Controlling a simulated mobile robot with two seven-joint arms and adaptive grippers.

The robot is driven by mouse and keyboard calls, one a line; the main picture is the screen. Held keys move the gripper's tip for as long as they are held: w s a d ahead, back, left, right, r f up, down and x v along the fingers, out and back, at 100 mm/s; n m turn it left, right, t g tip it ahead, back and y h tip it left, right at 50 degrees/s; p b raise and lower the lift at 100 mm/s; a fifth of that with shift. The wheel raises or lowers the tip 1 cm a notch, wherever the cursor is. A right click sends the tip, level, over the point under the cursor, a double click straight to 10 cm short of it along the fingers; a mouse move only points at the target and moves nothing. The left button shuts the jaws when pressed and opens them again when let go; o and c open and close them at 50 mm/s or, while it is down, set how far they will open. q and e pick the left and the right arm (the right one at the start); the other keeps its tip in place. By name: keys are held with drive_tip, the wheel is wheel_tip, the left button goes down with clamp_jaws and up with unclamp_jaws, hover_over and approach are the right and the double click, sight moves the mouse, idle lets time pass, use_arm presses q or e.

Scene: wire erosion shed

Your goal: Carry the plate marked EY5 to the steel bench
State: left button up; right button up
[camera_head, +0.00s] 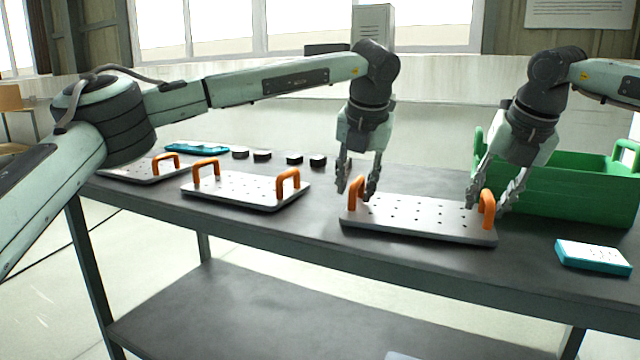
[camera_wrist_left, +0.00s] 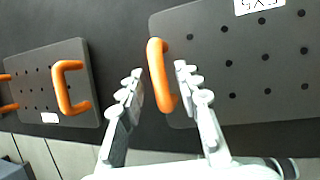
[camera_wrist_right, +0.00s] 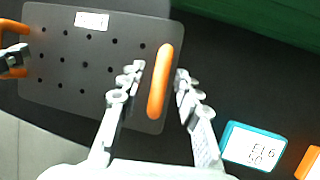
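The plate (camera_head: 420,222) is grey with rows of holes and an orange handle at each end. It lies flat on the dark table. In the left wrist view its white label (camera_wrist_left: 258,5) reads EY5 upside down; the plate also shows in the right wrist view (camera_wrist_right: 75,65). My left gripper (camera_head: 356,187) is open, its fingers on either side of the left handle (camera_wrist_left: 158,75). My right gripper (camera_head: 488,198) is open, its fingers on either side of the right handle (camera_wrist_right: 160,82). I cannot identify the steel bench in these views.
Two similar plates with orange handles, one nearer (camera_head: 245,188) and one farther left (camera_head: 140,170), lie on the table (camera_head: 300,225). A green crate (camera_head: 570,190) stands close behind the right end. A teal-edged block (camera_head: 593,256) lies at right. Several black pucks (camera_head: 262,155) sit behind.

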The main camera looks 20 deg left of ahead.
use_arm(q)
drive_tip(key=shift+r, duration=0.1)
use_arm(e)
drive_tip(key=shift+r, duration=0.1)
use_arm(q)
drive_tip(key=v, duration=1.1)
drive_tip(key=shift+s+r, duration=0.2)
drive_tip(key=shift+r, duration=0.1)
use_arm(e)
drive_tip(key=v, duration=1.2)
use_arm(q)
drive_tip(key=shift+d, duration=0.1)
